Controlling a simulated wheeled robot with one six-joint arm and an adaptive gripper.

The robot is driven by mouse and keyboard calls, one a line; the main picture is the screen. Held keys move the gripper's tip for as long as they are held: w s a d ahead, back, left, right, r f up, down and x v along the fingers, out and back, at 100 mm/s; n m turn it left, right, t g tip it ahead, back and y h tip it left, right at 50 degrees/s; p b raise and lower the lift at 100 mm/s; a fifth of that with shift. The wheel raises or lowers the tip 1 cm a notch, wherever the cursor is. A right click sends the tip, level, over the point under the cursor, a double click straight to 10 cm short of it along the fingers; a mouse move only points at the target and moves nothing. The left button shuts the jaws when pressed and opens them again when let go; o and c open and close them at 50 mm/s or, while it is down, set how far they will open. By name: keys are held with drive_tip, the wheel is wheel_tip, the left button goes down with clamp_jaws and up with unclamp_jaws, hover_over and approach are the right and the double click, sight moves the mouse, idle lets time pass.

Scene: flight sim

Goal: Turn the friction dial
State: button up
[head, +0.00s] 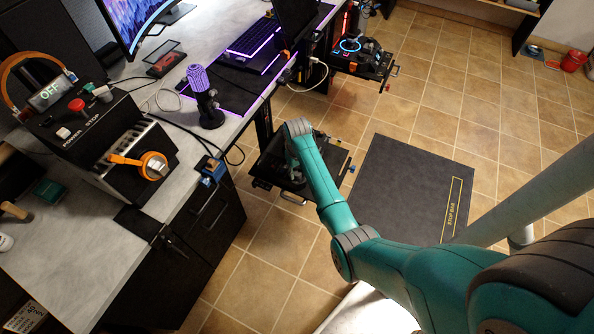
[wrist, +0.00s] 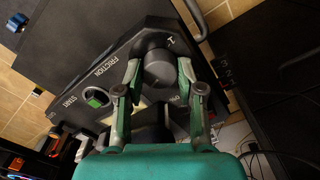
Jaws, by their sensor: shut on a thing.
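The friction dial (wrist: 164,71) is a dark grey round knob on a black panel (wrist: 72,70), beside the white word FRICTION in the wrist view. My gripper (wrist: 159,66) has one finger on each side of the dial and is shut on it. In the head view my teal arm reaches down to the black panel unit (head: 330,160) beside the desk. There my arm hides the dial, and the fingers cannot be made out.
A green START button (wrist: 96,100) sits on the same panel, left of the dial. A second black unit (head: 360,60) stands farther back. A dark mat (head: 400,185) lies on open tiled floor.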

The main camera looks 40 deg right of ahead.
sight(297, 172)
drive_tip(key=shift+n, duration=1)
drive_tip(key=o, duration=1.1)
drive_tip(key=shift+o, duration=0.2)
drive_tip(key=shift+r, duration=0.15)
wheel_tip(297, 172, up, 12)
